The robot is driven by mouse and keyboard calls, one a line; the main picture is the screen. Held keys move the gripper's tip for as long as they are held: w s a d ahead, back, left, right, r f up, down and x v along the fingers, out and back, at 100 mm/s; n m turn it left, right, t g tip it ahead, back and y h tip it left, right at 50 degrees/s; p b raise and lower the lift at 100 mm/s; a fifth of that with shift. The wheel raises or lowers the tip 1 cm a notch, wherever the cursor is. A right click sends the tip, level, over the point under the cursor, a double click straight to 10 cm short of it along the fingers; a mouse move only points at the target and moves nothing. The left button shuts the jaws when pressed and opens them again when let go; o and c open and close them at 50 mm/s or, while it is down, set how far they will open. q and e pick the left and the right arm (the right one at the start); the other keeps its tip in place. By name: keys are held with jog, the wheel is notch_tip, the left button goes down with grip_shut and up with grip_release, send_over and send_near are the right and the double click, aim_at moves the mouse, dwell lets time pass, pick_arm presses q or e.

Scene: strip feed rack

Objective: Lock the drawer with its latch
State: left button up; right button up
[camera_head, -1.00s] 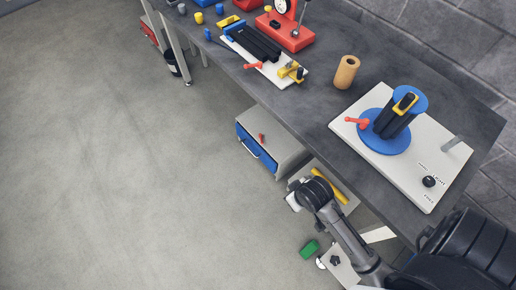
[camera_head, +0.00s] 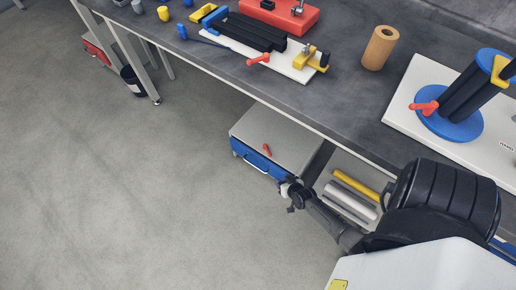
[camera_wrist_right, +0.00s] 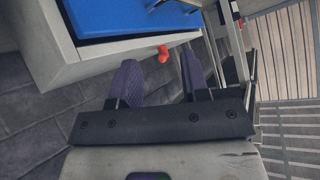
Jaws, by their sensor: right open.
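A grey cabinet (camera_head: 290,133) under the workbench holds a blue-fronted drawer (camera_head: 258,158) with a pale bar handle. The drawer looks closed or nearly so. A red latch (camera_head: 267,149) shows at the cabinet's top front edge. My right gripper (camera_head: 291,194) is by the cabinet's right front corner. In the right wrist view, its open, empty fingers (camera_wrist_right: 160,78) point toward the red latch (camera_wrist_right: 162,54), which lies a little beyond the gap and looks untouched. The blue drawer front (camera_wrist_right: 120,14) is above it. My left gripper is not in view.
The dark workbench (camera_head: 345,103) overhangs the cabinet. A yellow bar (camera_head: 356,186) and a grey cylinder (camera_head: 349,203) lie right of the cabinet. A dark bin (camera_head: 133,84) stands at far left. The floor in front (camera_head: 130,200) is clear.

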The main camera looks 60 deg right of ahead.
notch_tip(320, 180, up, 3)
jog(key=d+t+h, duration=0.2)
jog(key=b, duration=0.7)
send_near(267, 151)
jog(key=shift+m+h, duration=0.3)
jog(key=x, duration=0.2)
jog(key=f+x, duration=0.1)
jog(key=x, duration=0.2)
jog(key=shift+f, duration=0.25)
jog(key=shift+w+d+f+b, duration=0.2)
jog(key=shift+w+d+b, duration=0.2)
jog(key=shift+w, duration=0.15)
jog(key=shift+w+d, duration=0.1)
jog(key=shift+w, duration=0.05)
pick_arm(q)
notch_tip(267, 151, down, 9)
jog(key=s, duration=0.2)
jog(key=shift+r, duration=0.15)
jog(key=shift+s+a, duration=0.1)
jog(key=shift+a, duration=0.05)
pick_arm(e)
jog(key=shift+c, duration=0.3)
